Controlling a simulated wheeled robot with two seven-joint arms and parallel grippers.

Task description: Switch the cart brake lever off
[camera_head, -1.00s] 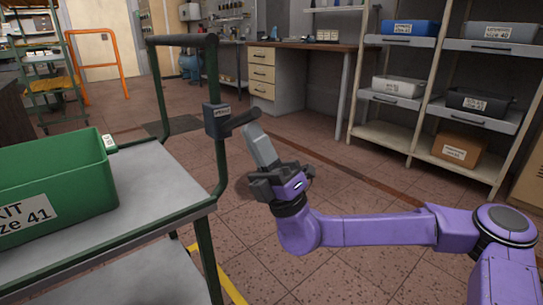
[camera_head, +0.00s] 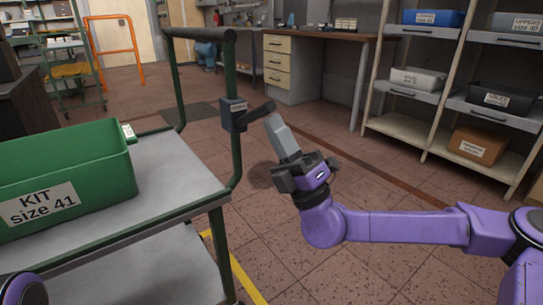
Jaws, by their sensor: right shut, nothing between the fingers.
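The brake lever (camera_head: 259,111) is a dark handle on a grey box (camera_head: 234,114) fixed to the near green post of the cart (camera_head: 190,168). It sticks out to the right and slants slightly up. My right gripper (camera_head: 273,120) is shut and empty, its grey fingers pointing up and left. The fingertips are just below the lever's outer end; I cannot tell whether they touch it. At the bottom left corner a small purple part of my left arm shows; its gripper is out of view.
A green bin (camera_head: 65,178) labelled "KIT size 41" stands on the cart's top shelf. Shelving with several bins (camera_head: 485,147) stands at the right, and a workbench (camera_head: 330,39) at the back. The floor (camera_head: 330,270) right of the cart is clear.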

